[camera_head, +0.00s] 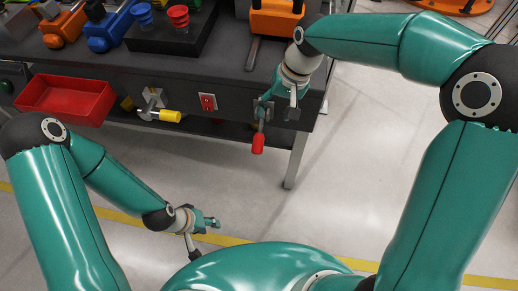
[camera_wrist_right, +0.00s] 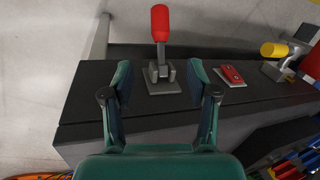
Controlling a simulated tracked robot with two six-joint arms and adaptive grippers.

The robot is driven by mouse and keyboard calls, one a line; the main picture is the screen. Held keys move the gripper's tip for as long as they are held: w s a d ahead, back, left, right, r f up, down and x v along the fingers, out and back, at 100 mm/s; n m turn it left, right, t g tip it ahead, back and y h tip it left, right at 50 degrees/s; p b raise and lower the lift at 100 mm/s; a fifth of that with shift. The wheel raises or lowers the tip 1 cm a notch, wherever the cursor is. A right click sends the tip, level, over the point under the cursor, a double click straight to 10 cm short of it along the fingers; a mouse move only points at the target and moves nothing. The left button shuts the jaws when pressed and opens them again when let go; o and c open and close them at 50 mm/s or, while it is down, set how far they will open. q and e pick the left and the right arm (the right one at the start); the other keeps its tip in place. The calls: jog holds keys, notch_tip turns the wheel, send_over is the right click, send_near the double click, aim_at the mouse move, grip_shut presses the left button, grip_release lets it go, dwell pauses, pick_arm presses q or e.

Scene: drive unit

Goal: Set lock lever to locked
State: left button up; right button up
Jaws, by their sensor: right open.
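A lever with a red handle (camera_head: 257,143) is mounted on the front of the dark workbench. Its handle points outward from the bench and droops down in the head view. In the right wrist view the red handle (camera_wrist_right: 160,20) and its grey bracket (camera_wrist_right: 161,80) lie straight ahead, between the lines of my fingers. My right gripper (camera_head: 278,110) is open and empty, close to this lever; contact cannot be told. A second lever with a yellow handle (camera_head: 170,115) sits further left on the bench front, also in the wrist view (camera_wrist_right: 273,50). My left gripper (camera_head: 206,234) is open and empty over the floor.
A red switch plate (camera_head: 207,102) sits between the two levers. A red bin (camera_head: 66,98) hangs on the bench front at left. Blue and orange tools, a black tray (camera_head: 165,42) and an orange unit (camera_head: 276,18) stand on top. The floor ahead of the bench is clear.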

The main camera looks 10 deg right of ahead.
aim_at(260, 139)
jog(key=b+x, duration=0.1)
jog(key=x, duration=1.5)
jog(key=shift+s+f+b, duration=0.1)
jog(key=shift+f+b, duration=0.1)
jog(key=shift+b, duration=0.15)
grip_shut()
